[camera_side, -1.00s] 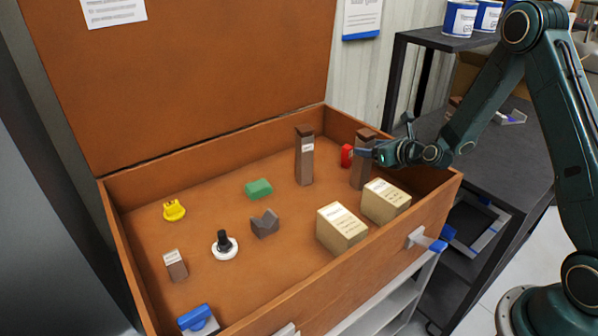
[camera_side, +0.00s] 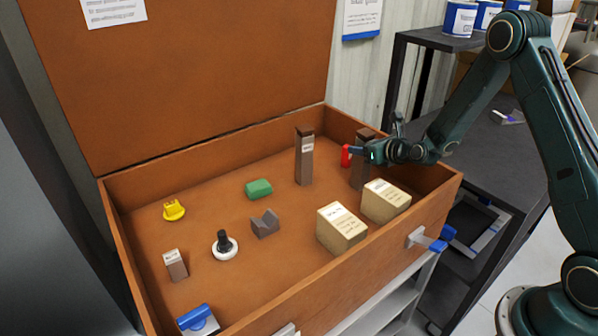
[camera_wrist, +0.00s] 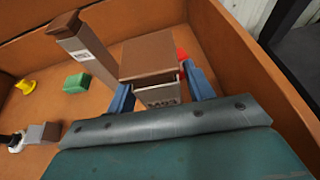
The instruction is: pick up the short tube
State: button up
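My gripper (camera_side: 370,152) is at the upper part of the right-hand tall brown square tube (camera_side: 359,176) in the wooden drawer. In the wrist view its two blue fingers (camera_wrist: 158,92) stand on either side of this labelled brown tube (camera_wrist: 148,58). They look open, and I cannot tell whether either touches it. A second tall brown tube (camera_side: 304,160) stands to the left, also in the wrist view (camera_wrist: 86,48). A much shorter brown piece with a white label (camera_side: 176,266) stands at the drawer's left front. The frames do not settle which is the short tube.
A red object (camera_side: 346,156) is close beside the gripper. Two cardboard boxes (camera_side: 341,229) stand near the front wall. A green block (camera_side: 258,189), a grey-brown notched block (camera_side: 265,224), a black-and-white knob (camera_side: 224,245) and a yellow part (camera_side: 173,210) are spread over the drawer floor.

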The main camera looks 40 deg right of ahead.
grip_shut()
jog(key=shift+r, duration=0.1)
notch_tip(320, 180, up, 20)
dwell(1.1)
dwell(0.4)
